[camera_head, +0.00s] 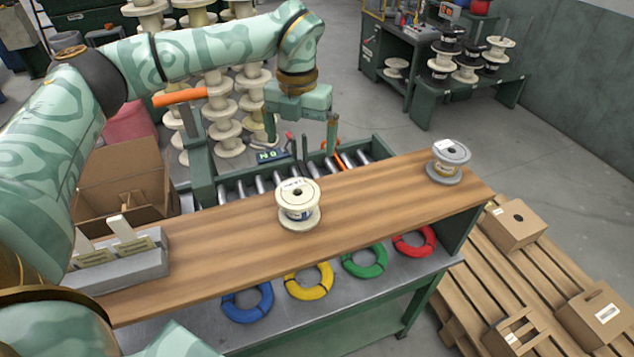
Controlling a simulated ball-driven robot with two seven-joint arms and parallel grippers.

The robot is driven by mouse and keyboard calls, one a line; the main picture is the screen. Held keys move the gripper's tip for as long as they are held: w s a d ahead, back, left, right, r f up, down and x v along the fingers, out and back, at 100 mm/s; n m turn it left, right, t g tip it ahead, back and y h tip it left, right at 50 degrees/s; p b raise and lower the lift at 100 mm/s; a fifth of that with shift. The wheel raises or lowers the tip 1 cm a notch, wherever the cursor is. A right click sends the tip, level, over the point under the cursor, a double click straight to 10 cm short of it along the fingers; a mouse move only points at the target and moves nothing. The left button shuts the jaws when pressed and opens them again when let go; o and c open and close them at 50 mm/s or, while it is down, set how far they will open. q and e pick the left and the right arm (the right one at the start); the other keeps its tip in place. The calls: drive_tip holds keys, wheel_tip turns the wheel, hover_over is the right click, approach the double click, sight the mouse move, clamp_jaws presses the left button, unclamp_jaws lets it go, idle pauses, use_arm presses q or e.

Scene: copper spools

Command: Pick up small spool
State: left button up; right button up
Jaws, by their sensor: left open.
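A small white spool (298,207) stands upright on the wooden bench top (230,255), near its middle. A grey spool (448,164) stands upright at the bench's right end. My left gripper (301,142) is open and empty, pointing down above the roller conveyor behind the white spool. It is apart from both spools. The label on the white spool's top is too small to read. My right gripper is not in view; only a patterned part of my own body shows at the bottom left.
A grey holder (118,272) with cards and an open cardboard box (125,180) stand at the left. Coloured wire coils lie on the shelf below, including a yellow coil (309,282). A pallet (535,275) with boxes is at the right. The bench between the spools is clear.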

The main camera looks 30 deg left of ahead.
sight(300, 188)
use_arm(q)
drive_tip(key=f, duration=1)
drive_tip(key=shift+s+f+p, duration=0.2)
drive_tip(key=shift+s+p, duration=0.2)
drive_tip(key=shift+s+d+f+p, duration=0.1)
drive_tip(key=shift+s+f+p, duration=0.15)
drive_tip(key=shift+f, duration=0.25)
drive_tip(key=shift+s+d+f+p, duration=0.1)
drive_tip(key=shift+s+f+p, duration=0.1)
drive_tip(key=shift+f, duration=0.3)
drive_tip(key=shift+s+f, duration=0.55)
drive_tip(key=shift+f, duration=0.85)
drive_tip(key=shift+w+f, duration=0.15)
drive_tip(key=shift+w, duration=0.1)
drive_tip(key=shift+c, duration=1.2)
drive_tip(key=c, duration=0.8)
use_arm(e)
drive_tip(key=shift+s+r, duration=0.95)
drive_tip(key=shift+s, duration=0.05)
